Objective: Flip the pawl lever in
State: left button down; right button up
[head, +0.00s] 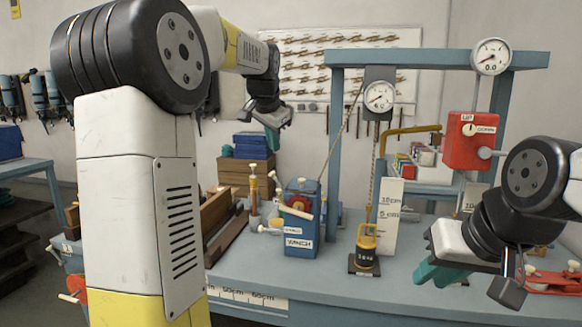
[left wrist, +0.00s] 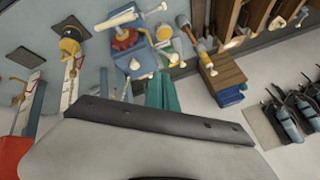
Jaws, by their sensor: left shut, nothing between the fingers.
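The blue winch box (head: 302,238) stands on the bench with a "WINCH" label, a red round part (head: 299,202) and a cream bar (head: 295,211) across its upper front. I cannot tell for certain which small part is the pawl lever. The winch also shows in the left wrist view (left wrist: 136,55), with a cream handle and pale knobs. My left gripper (head: 272,138) is shut and empty, above and behind the winch in the picture; its teal fingers show in the left wrist view (left wrist: 160,92). My right gripper (head: 440,274) is over the bench's right side, its finger gap unclear.
A weight with a yellow handle (head: 366,250) stands right of the winch beside a white scale board (head: 388,222). A blue frame (head: 338,130) carries gauges and a red switch box (head: 470,140).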

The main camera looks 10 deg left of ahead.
pick_arm(q)
send_near(273, 174)
notch_tip(273, 174, down, 3)
jog(key=d, duration=0.3)
jog(key=shift+w+a+f, duration=0.3)
jog(key=shift+w+a, duration=0.15)
jog(key=shift+w, duration=0.15)
jog(key=shift+w+a+f, duration=0.35)
jog(key=shift+w+a, duration=0.1)
jog(key=shift+w, duration=0.2)
jog(key=shift+w+a+f, duration=0.3)
jog(key=shift+w+a, duration=0.15)
jog(key=shift+w, duration=0.15)
jog(key=shift+a, duration=0.1)
jog(key=shift+a+f+h, duration=0.1)
jog(key=shift+a+h, duration=0.1)
jog(key=shift+h, duration=0.1)
